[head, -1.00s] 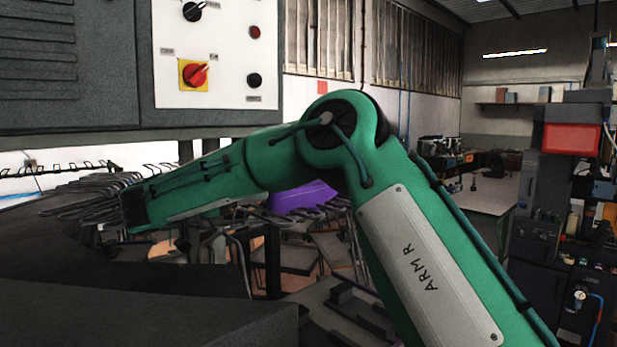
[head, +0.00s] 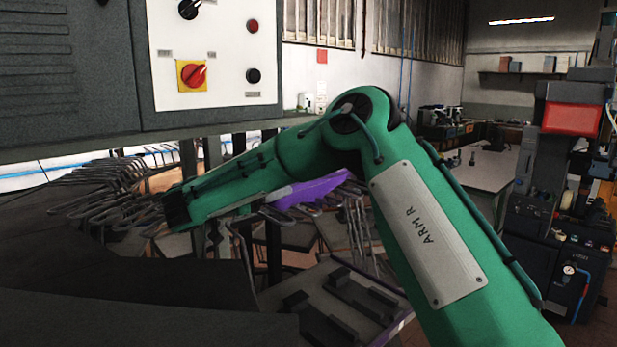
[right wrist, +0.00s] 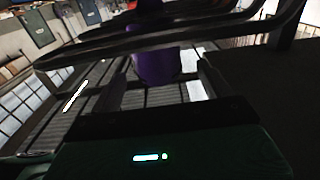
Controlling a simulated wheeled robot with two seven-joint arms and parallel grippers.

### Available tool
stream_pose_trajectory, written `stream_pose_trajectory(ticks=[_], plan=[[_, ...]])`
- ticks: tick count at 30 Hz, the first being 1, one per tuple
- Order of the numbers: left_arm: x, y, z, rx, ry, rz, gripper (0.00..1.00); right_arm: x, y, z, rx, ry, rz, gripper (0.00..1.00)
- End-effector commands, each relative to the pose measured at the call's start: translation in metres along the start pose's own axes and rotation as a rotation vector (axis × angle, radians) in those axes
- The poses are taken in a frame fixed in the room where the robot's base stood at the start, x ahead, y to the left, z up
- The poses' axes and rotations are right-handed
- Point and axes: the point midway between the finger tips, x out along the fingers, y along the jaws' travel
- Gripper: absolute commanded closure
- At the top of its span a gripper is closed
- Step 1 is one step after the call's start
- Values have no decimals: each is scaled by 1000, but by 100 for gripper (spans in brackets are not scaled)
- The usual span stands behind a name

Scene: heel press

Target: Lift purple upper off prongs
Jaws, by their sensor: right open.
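The purple upper (head: 315,188) shows in the head view as a purple patch among grey metal prongs (head: 120,195), partly hidden behind my right arm. In the right wrist view a purple shape (right wrist: 157,66) lies between and beyond the two dark fingers of my right gripper (right wrist: 161,84), which stand apart. Dark prong bars (right wrist: 160,40) cross the picture in front of it. I cannot tell whether the fingers touch the purple shape. In the head view my right forearm reaches left towards the prongs, and its fingers are hidden. My left gripper is not in view.
A machine with a control panel (head: 213,50) overhangs the prongs at the upper left. A dark surface (head: 120,270) fills the lower left. A tray with black blocks (head: 335,305) lies below the prongs. A bench and a tall machine (head: 545,200) stand at the right.

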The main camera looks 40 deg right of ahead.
Motion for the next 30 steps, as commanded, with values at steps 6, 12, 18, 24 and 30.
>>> stream_pose_trajectory(ticks=[6,12,18,24,30], plan=[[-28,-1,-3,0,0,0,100,26,1,-1,-2,-3,3,19],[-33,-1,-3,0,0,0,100,38,1,1,0,-1,1,19],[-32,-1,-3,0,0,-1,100,38,1,2,0,0,0,19],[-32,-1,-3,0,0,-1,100,38,1,2,0,0,0,50],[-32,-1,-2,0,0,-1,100,38,1,2,1,0,1,72]])
